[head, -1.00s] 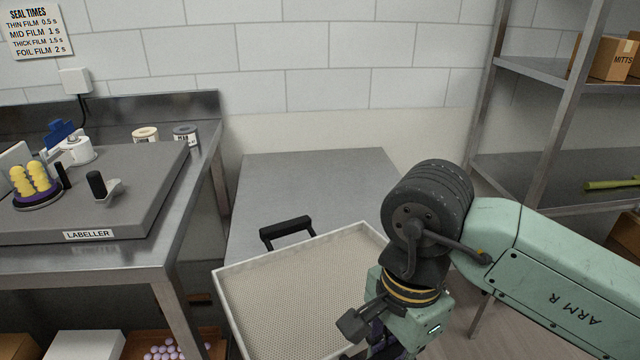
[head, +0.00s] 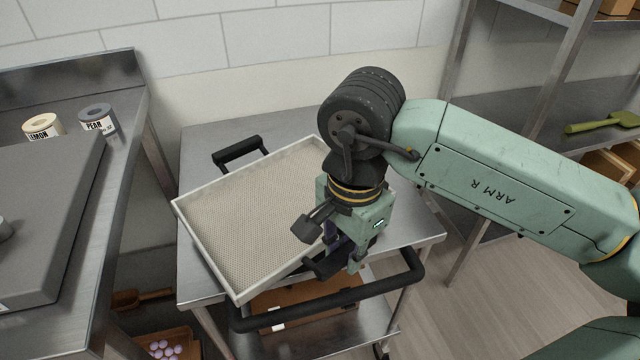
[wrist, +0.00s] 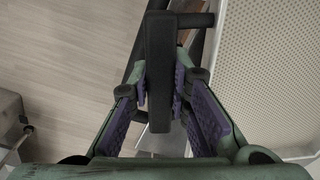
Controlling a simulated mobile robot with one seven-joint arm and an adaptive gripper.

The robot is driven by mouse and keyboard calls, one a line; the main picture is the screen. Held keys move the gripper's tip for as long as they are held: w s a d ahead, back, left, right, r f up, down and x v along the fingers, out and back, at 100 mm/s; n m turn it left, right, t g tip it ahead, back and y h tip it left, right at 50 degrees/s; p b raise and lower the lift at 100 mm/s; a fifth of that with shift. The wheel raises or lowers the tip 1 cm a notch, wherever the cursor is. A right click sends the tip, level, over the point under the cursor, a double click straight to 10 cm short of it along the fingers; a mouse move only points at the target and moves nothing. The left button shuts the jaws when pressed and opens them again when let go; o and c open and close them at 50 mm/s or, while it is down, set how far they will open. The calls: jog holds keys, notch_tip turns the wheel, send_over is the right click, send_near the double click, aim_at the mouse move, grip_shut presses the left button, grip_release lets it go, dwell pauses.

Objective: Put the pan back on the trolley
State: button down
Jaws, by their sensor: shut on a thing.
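The pan (head: 235,215) is a shallow pale tray with a perforated base and black handles at two ends. It is over the steel trolley's top (head: 205,150), turned at an angle to it, with its left corner close to the trolley's left edge. I cannot tell whether it touches the top. My gripper (head: 335,262) is shut on the pan's near handle (head: 318,268). In the wrist view, the black handle (wrist: 159,60) lies between the purple pads of my gripper (wrist: 160,100), and the perforated base (wrist: 270,60) shows at right.
The trolley's black push bar (head: 330,298) runs along its near side. A steel bench (head: 105,200) with a grey labeller (head: 45,205) stands close at left. A steel shelf rack (head: 475,130) is at right. The trolley top is bare behind the pan.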

jog(key=w+p, duration=0.1)
jog(key=w, duration=0.3)
jog(key=w+p, duration=0.1)
jog(key=w, duration=0.3)
jog(key=w+f+p, duration=0.1)
jog(key=w, duration=0.4)
jog(key=shift+f+p, duration=0.2)
jog(key=shift+p, duration=0.1)
notch_tip(320, 180, down, 3)
jog(key=shift+r+p, duration=0.1)
jog(key=shift+p, duration=0.55)
jog(key=shift+f, duration=0.25)
jog(key=shift+f+b, duration=0.2)
jog(key=shift+b, duration=0.15)
jog(key=c, duration=1.5)
grip_release()
jog(key=shift+r, duration=0.1)
